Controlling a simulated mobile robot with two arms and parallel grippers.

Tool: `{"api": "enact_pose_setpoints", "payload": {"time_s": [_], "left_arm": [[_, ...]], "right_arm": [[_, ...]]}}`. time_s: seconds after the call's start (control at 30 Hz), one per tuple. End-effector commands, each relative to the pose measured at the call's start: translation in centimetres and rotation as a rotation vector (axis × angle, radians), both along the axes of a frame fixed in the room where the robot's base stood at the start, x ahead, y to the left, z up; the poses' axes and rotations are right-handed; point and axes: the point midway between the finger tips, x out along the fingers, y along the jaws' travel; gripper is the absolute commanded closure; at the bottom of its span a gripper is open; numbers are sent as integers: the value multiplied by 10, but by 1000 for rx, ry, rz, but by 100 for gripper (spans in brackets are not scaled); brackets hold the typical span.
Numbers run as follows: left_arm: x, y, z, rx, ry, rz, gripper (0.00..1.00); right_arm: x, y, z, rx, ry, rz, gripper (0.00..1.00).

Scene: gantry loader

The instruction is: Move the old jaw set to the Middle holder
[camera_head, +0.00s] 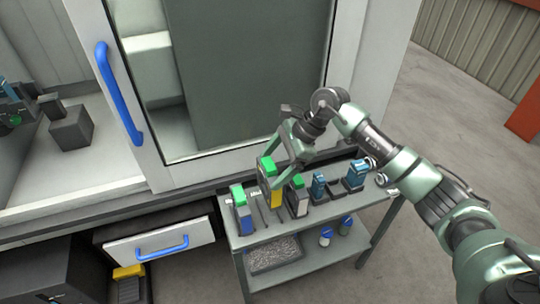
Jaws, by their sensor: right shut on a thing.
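My right gripper (283,153) reaches in from the right over the small grey cart (300,227). It is shut on a jaw set (269,172) with a green top and a yellow and grey lower part. This jaw set is upright at the holders on the left half of the cart; I cannot tell whether its lower end is seated or just above. A green and blue jaw set (241,212) stands to its left, and a green and pale one (298,197) to its right. The holder labels are too small to read. My left gripper is not in view.
Blue-topped units (318,188) stand at the cart's right. Its lower shelf holds a grey tray (274,254) and blue-capped containers (346,225). The machine door with a blue handle (119,93) rises close behind. An open drawer (160,243) is at left; floor at right is clear.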

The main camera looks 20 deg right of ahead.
Motion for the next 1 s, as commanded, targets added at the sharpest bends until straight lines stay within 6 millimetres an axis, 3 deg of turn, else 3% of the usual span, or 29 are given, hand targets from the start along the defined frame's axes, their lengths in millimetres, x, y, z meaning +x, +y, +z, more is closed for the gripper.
{"api": "enact_pose_setpoints", "payload": {"time_s": [0.1, 0.23, 0.77, 1.0], "left_arm": [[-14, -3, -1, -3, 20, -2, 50], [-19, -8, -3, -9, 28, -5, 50], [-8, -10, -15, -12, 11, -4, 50], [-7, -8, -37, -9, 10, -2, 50]], "right_arm": [[4, 0, 2, 2, -2, -22, 90], [4, 0, -2, 2, 0, -22, 90], [3, 0, -40, 2, 1, -21, 90], [3, 0, -61, 1, -3, -21, 90]]}}
